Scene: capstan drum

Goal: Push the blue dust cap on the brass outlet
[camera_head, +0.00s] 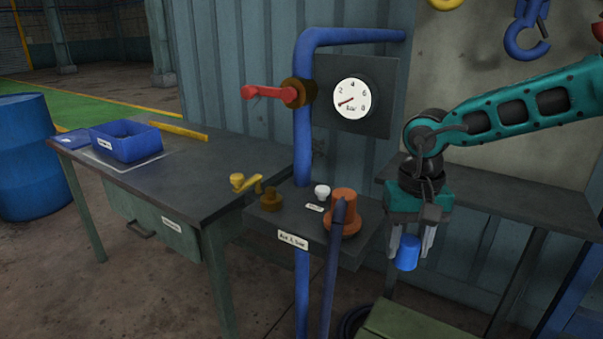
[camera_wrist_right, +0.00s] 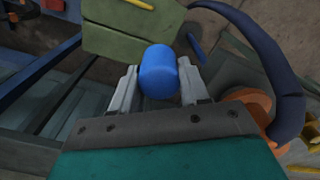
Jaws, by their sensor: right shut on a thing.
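My right gripper (camera_head: 411,240) is shut on the blue dust cap (camera_head: 407,255). It holds the cap below its fingers, in the air to the right of the small shelf. The wrist view shows the blue cap (camera_wrist_right: 158,72) between the two fingers. The brass outlet (camera_head: 271,201) stands at the left end of the dark shelf, well to the left of the gripper. The outlet and the cap are apart. My left gripper is not in view.
An orange drum (camera_head: 343,213) with a dark blue hose (camera_head: 332,262) stands on the shelf (camera_head: 318,238) between gripper and outlet. A white knob (camera_head: 322,191) is behind it. A yellow fitting (camera_head: 245,183) lies left, and a blue bin (camera_head: 126,143) stands on the bench.

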